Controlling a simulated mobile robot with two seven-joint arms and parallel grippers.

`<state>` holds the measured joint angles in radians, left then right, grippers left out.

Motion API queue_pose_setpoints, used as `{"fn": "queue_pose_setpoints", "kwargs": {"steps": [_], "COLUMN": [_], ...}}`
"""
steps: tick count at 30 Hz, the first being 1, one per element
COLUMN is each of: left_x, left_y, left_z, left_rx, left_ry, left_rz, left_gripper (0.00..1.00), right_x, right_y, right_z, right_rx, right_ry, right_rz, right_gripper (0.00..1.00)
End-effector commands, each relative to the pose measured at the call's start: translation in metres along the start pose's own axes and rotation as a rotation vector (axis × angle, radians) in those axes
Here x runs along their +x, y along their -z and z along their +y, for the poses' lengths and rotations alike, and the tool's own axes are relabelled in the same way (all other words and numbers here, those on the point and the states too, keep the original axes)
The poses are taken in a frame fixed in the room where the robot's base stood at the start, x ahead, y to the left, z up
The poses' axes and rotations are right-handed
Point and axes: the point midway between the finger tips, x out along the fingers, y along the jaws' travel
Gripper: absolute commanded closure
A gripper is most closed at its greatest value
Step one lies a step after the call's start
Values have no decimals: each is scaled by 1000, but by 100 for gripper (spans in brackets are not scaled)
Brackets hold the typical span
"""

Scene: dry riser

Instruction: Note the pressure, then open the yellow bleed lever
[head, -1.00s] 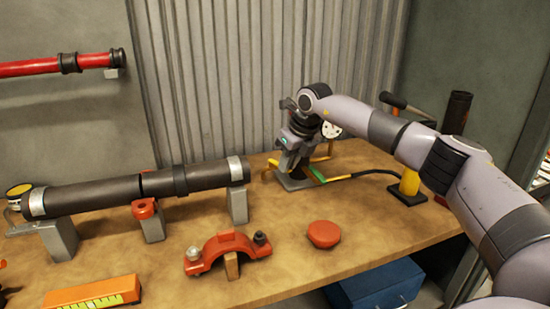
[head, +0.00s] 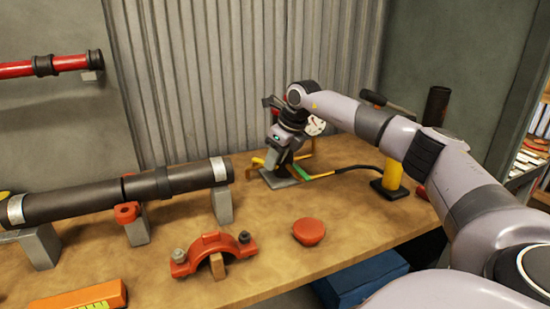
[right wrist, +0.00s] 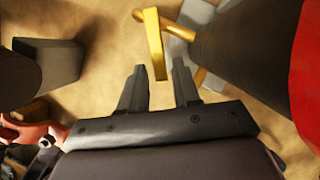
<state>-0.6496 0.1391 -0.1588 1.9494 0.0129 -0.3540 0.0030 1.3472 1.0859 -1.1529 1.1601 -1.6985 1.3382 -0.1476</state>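The yellow bleed lever (head: 257,162) shows beside my right gripper (head: 279,156), low over the far right part of the bench. In the right wrist view the lever (right wrist: 154,42) points down toward my right gripper (right wrist: 158,74). Its lower end lies between the two spread fingertips, with gaps on both sides. The gripper is open; I see no contact. The white-faced pressure gauge (head: 315,126) stands just behind my right wrist, partly covered by it. Its reading is too small to make out. My left gripper is not in view.
A dark pipe (head: 90,198) rests on grey blocks on the wooden bench (head: 350,217). A red coupling half (head: 213,250), a red cap (head: 308,231) and an orange level (head: 80,299) lie in front. A yellow cylinder (head: 393,176) stands right of the gripper. A blue box (head: 362,280) is below.

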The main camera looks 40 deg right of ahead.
Motion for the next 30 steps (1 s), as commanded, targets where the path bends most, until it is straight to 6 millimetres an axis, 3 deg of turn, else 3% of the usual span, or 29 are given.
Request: {"fn": "queue_pose_setpoints", "kwargs": {"steps": [11,22,30], "left_x": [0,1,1], "left_y": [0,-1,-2], "left_z": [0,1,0], "left_rx": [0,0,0], "left_ry": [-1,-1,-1], "left_rz": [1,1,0], "left_gripper": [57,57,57], "right_x": [-4,-58,-72], "right_y": [0,-1,0], "right_z": [0,0,0], "right_rx": [0,1,1], "right_ry": [0,0,0], "right_rz": [-1,-2,1], "right_gripper": [57,57,57]}}
